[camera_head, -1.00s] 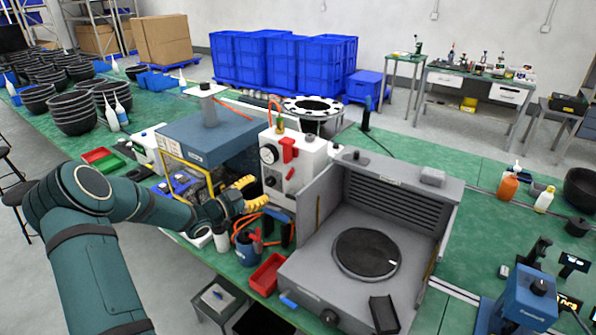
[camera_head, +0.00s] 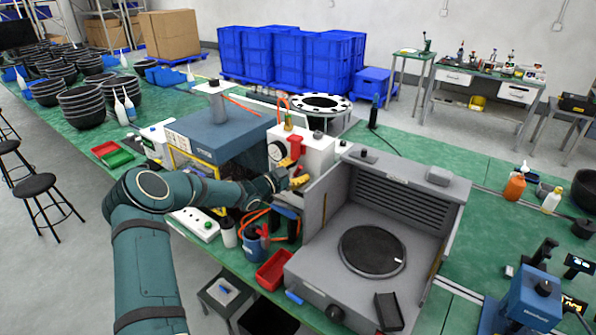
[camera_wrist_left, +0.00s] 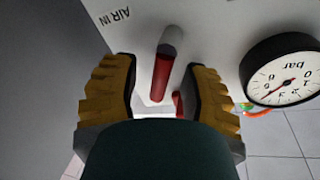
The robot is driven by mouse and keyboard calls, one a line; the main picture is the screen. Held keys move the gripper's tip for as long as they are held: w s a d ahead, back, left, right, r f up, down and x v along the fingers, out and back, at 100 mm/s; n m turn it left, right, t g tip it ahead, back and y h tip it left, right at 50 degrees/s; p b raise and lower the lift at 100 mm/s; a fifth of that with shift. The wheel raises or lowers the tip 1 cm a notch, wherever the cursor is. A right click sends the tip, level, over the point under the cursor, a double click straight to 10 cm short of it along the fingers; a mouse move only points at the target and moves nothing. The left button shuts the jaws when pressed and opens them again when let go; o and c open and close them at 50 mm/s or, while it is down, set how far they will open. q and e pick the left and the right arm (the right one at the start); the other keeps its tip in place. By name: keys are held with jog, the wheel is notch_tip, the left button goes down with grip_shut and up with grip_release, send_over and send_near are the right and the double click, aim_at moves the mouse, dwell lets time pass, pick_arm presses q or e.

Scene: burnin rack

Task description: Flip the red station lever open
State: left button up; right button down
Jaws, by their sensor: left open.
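The red station lever (camera_head: 296,147) is on the front of the white station box (camera_head: 316,152) in the head view. In the left wrist view the red lever (camera_wrist_left: 162,77) lies in the gap between my fingers, with a grey part at its upper end. My left gripper (camera_head: 292,175) is open, its yellow ridged fingers just in front of the box, around the lever on either side. In the left wrist view the left gripper (camera_wrist_left: 158,85) shows space between each finger and the lever. The lever's lower part is partly hidden. My right gripper is not in view.
A pressure gauge (camera_wrist_left: 282,70) sits beside the lever on the box. A grey open-fronted enclosure (camera_head: 372,190) with a round plate stands close to the right. A blue cup of tools (camera_head: 253,243) and a red bin (camera_head: 274,269) are below.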

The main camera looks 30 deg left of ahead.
pick_arm(q)
grip_shut()
jog(key=shift+a+r+n+t+b, duration=0.1)
jog(key=shift+a+n+t+b, duration=0.05)
jog(key=shift+n+b, duration=0.5)
jog(key=shift+a+n+t+b, duration=0.15)
jog(key=shift+n+b, duration=0.3)
jog(key=shift+n, duration=0.3)
jog(key=shift+a+r+n+t+b, duration=0.1)
jog(key=shift+a+n+t+b, duration=0.2)
jog(key=shift+n, duration=0.45)
jog(key=shift+a+n+b, duration=0.1)
jog(key=shift+n+b, duration=0.25)
jog(key=shift+n, duration=0.4)
grip_release()
